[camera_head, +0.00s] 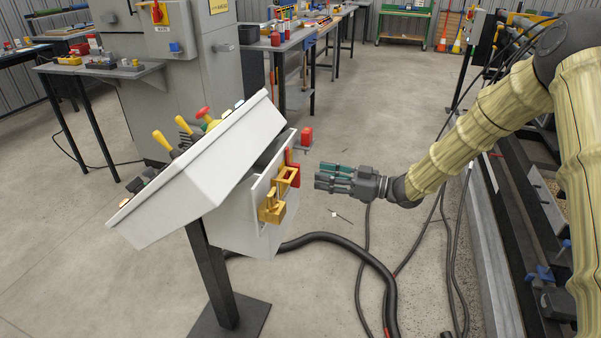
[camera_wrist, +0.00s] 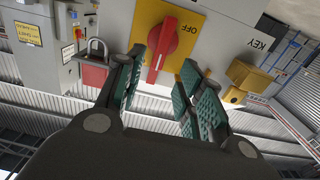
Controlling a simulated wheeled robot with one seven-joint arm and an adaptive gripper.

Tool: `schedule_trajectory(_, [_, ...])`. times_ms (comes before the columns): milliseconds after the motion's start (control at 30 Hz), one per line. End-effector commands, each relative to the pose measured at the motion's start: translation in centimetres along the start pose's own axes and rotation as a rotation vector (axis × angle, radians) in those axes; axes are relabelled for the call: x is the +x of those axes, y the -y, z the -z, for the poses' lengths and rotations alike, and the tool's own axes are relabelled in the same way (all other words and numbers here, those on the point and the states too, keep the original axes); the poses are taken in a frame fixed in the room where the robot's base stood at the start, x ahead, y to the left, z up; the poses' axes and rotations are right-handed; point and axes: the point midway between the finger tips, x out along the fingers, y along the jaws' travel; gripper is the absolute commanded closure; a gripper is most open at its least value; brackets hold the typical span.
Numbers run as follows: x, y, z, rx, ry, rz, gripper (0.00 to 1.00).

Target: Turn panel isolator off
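The isolator is a red rotary handle (camera_wrist: 172,45) on a yellow plate (camera_wrist: 190,48) marked OFF, seen in the wrist view. The handle looks slightly tilted from the picture's upright. My gripper (camera_wrist: 163,64) is open and empty, with green-padded fingers on either side of the handle's lower end in that view. In the head view my gripper (camera_head: 317,178) points left at the side box (camera_head: 243,215) of the grey pedestal panel, with a small gap to the red and yellow parts (camera_head: 287,177). The isolator's face is turned away there.
In the head view, a sloped console (camera_head: 195,175) tops the pedestal. Thick black hoses (camera_head: 350,250) lie on the floor.

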Motion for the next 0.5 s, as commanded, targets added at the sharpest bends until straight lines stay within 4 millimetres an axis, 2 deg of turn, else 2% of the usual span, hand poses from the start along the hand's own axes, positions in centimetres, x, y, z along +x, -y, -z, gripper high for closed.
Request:
schedule_trajectory(300, [5.1,0.0,0.0,0.0,0.0,0.0,0.62])
schedule_trajectory(500, [7.1,0.0,0.0,-0.001,0.0,0.0,0.62])
